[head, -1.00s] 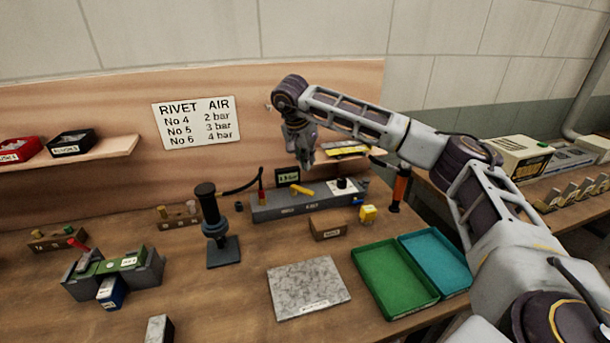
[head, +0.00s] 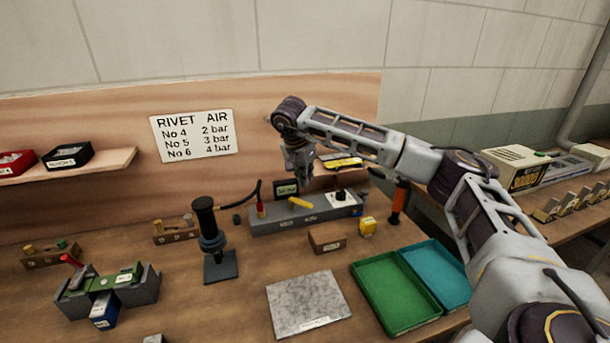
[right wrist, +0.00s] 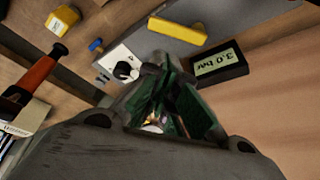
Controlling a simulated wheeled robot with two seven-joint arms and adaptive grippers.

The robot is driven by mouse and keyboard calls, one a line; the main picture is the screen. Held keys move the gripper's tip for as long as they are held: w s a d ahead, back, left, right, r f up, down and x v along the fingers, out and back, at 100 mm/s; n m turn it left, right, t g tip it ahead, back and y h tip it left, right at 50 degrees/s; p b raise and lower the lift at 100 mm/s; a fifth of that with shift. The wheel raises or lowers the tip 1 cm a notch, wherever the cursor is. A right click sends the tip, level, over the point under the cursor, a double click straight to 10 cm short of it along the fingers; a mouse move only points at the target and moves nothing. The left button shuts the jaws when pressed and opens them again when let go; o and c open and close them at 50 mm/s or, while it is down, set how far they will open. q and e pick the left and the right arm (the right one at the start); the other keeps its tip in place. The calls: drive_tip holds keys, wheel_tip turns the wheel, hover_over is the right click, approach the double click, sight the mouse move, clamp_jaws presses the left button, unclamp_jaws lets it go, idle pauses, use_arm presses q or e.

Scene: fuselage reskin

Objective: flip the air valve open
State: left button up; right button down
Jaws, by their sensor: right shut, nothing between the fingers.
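The air valve's yellow lever (head: 300,202) lies on top of a long grey air unit (head: 275,224) at the back of the bench. The lever also shows near the top of the right wrist view (right wrist: 177,31). My right gripper (head: 301,178) is shut and empty, above and behind the unit, close to a small dark display (head: 286,188). In the right wrist view the display (right wrist: 220,65) reads 3.0 bar. The shut fingers (right wrist: 165,75) appear between the display and a black knob (right wrist: 124,70) on a white plate. They look apart from the lever. My left gripper is out of view.
A black hand tool (head: 208,235) stands left of the unit. An orange-handled tool (head: 399,203) and a yellow block (head: 368,227) are at its right. Green (head: 392,290) and teal (head: 437,272) trays and a grey plate (head: 306,302) lie in front. A wooden backboard (head: 90,125) rises behind.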

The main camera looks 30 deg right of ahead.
drive_tip(key=x, duration=0.6)
drive_tip(key=shift+d+f, duration=0.15)
drive_tip(key=shift+f, duration=0.05)
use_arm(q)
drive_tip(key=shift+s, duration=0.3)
use_arm(e)
drive_tip(key=shift+w+d+f, duration=0.15)
drive_tip(key=shift+f, duration=0.4)
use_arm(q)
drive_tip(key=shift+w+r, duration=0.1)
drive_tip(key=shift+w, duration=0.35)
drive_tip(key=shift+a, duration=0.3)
use_arm(e)
drive_tip(key=shift+m, duration=0.3)
